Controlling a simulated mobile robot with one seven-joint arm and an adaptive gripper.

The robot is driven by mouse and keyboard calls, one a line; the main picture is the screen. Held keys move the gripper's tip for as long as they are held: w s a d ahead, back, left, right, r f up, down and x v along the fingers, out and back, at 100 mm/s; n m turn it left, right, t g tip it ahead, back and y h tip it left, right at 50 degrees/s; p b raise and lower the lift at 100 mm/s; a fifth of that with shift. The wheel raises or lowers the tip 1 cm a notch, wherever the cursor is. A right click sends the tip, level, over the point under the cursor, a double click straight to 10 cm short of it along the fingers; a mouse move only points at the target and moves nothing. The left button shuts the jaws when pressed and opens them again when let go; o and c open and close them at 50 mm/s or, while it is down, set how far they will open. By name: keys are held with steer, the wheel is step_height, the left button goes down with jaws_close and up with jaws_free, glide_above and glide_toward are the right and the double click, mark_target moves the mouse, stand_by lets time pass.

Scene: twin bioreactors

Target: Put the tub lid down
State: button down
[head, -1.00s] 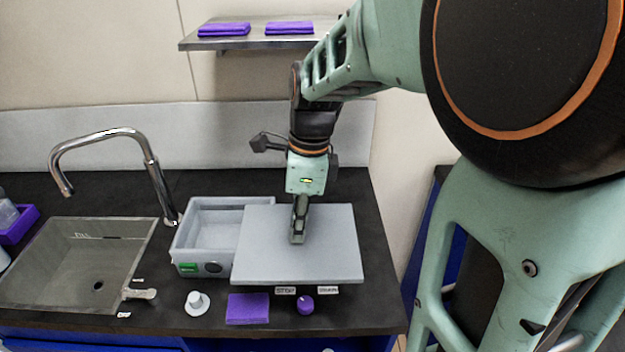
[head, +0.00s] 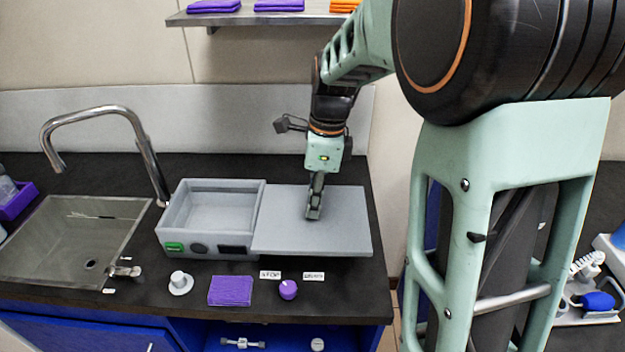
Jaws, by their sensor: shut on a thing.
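The tub lid (head: 285,235) is a flat grey rectangular plate at the right of the counter, just right of the tub. My gripper (head: 314,212) points down at the lid's middle and is shut on it, apparently by a handle that the fingers hide. The grey tub (head: 205,242) stands open and uncovered, with an empty-looking basin and a green button on its front. The lid's left edge lies close along the tub's right side. I cannot tell whether the lid rests on the counter or hangs slightly above it.
A sink (head: 70,240) with a tall tap (head: 150,165) lies left. In front are a white knobbed piece (head: 180,283), a purple cloth (head: 230,291), a purple knob (head: 288,289) and two small labels. A shelf (head: 270,18) with folded cloths hangs behind.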

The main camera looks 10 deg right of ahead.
mark_target(327, 192)
steer(key=w, duration=0.1)
steer(key=w+d+f, duration=0.1)
steer(key=w+d, duration=0.1)
steer(key=shift+w+f, duration=0.2)
steer(key=shift+f, duration=0.15)
steer(key=w+f, duration=0.1)
steer(key=w+d+f, duration=0.1)
steer(key=f, duration=0.1)
steer(key=w+d+f, duration=0.1)
steer(key=w+f, duration=0.1)
steer(key=shift+f, duration=0.25)
steer(key=shift+w+d+f, duration=0.1)
steer(key=shift+w+f, duration=0.05)
steer(key=shift+f, duration=1.55)
steer(key=shift+f, duration=0.1)
steer(key=c, duration=1.8)
jaws_free()
steer(key=r, duration=0.4)
steer(key=d+r, duration=0.1)
steer(key=r, duration=0.7)
steer(key=shift+s+d+r+p, duration=0.1)
steer(key=shift+s+d+p, duration=0.1)
steer(key=shift+p, duration=0.15)
